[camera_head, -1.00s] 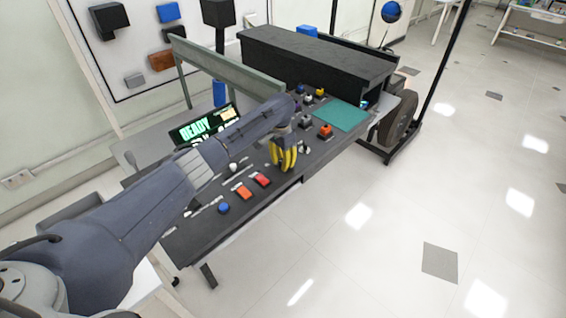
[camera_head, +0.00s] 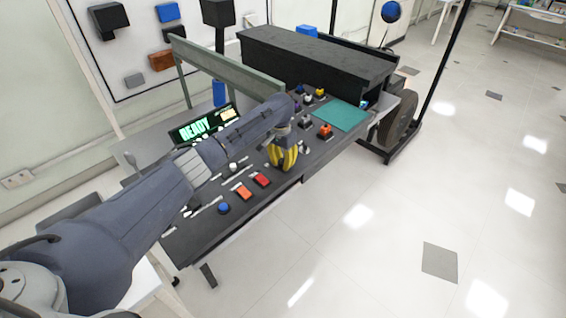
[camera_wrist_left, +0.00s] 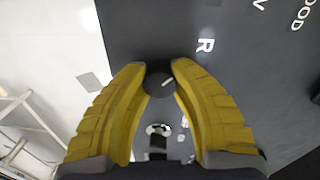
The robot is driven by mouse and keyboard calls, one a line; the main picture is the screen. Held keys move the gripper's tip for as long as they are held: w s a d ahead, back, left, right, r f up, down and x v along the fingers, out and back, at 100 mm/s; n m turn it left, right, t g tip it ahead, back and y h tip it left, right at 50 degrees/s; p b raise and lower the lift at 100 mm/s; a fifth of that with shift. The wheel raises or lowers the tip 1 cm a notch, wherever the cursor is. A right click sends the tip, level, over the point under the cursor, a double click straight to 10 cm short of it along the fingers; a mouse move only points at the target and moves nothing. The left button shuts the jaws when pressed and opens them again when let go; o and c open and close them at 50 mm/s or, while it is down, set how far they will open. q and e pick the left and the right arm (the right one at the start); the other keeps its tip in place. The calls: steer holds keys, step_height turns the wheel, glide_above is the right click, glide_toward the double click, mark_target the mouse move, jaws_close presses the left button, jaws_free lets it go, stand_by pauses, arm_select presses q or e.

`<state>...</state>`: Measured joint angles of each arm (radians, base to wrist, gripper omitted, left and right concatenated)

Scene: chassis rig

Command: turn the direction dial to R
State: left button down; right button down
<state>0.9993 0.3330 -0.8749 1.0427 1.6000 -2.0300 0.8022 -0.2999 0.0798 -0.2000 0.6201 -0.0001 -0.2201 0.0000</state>
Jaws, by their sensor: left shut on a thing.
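The direction dial (camera_wrist_left: 158,84) is a round dark knob between my left gripper's fingers in the left wrist view. A short white mark on its top slants toward the upper right, roughly toward the white letter R (camera_wrist_left: 205,45) on the dark panel. My left gripper (camera_wrist_left: 159,68) has yellow fingers shut on the dial, one on each side. In the head view the left gripper (camera_head: 283,164) points down at the console (camera_head: 213,243), and its fingers hide the dial there. My right gripper is not in view.
Red (camera_head: 262,179), orange (camera_head: 244,192) and blue (camera_head: 224,208) buttons lie left of the gripper. An orange-topped switch (camera_head: 325,131) and a teal pad (camera_head: 340,115) lie to its right. A lit READY display (camera_head: 203,125) and a black box (camera_head: 316,60) stand behind.

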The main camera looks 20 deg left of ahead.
mark_target(281, 161)
arm_select(q)
steer(key=c, duration=0.9)
jaws_free()
steer(key=shift+s+a, duration=0.1)
steer(key=shift+a, duration=0.05)
steer(key=shift+c, duration=0.2)
step_height(281, 161, up, 12)
steer(key=shift+a, duration=0.3)
